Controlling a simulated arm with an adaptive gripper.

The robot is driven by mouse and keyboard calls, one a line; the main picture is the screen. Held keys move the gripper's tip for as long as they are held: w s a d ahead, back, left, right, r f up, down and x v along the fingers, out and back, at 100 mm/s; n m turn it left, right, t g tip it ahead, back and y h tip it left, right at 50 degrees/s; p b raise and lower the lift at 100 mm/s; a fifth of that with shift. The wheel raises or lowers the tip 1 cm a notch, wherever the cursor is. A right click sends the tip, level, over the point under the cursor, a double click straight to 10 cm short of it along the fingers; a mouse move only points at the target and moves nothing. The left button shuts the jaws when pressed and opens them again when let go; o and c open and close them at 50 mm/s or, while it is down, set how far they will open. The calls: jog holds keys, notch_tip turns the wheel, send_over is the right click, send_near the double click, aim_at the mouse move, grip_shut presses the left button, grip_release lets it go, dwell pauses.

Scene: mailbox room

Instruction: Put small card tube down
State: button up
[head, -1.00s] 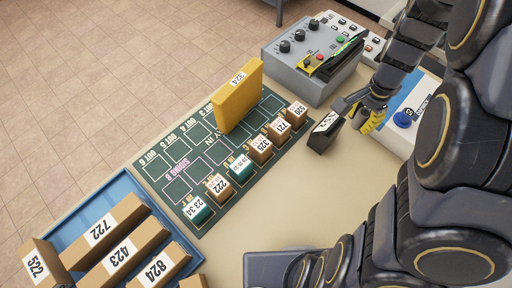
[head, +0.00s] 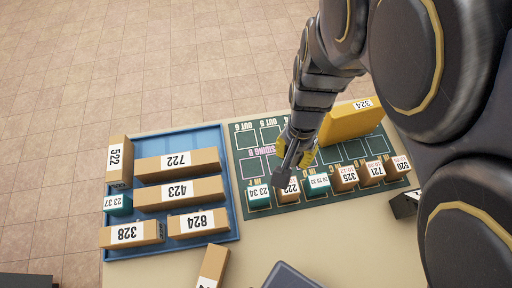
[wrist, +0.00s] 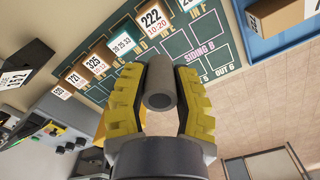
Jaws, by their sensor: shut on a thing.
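My gripper (head: 302,160) is shut on a dark grey card tube (wrist: 161,88). In the wrist view the tube shows its round hollow end between the two yellow fingers. In the head view the tube (head: 284,176) is a small dark shape at the fingertips, over the left part of the green board (head: 253,151), close behind the box marked 222 (head: 289,188). I cannot tell whether the tube touches the board or the box. My arm hides part of the board's middle.
A row of small boxes lines the board's near edge, including a teal one (head: 258,194). A yellow box (head: 350,121) stands on the board's far right. A blue tray (head: 232,222) with several boxes lies left. A black labelled thing (head: 404,205) lies right.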

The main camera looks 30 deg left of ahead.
jog(key=s+a+f+n, duration=0.1)
jog(key=s+a+f, duration=0.1)
jog(key=s+a+f+n, duration=0.1)
jog(key=s+a+f, duration=0.1)
jog(key=s+f, duration=0.1)
jog(key=shift+n, duration=0.4)
jog(key=w+a+f, duration=0.4)
jog(key=w+a, duration=0.2)
jog(key=a, duration=0.1)
send_over(244, 152)
jog(key=f, duration=0.5)
jog(key=shift+s+d+f, duration=0.1)
jog(key=shift+d+f, duration=0.1)
jog(key=shift+d, duration=0.05)
jog(key=shift+a+f, duration=0.2)
jog(key=shift+f, duration=1.65)
jog(key=shift+f, duration=0.15)
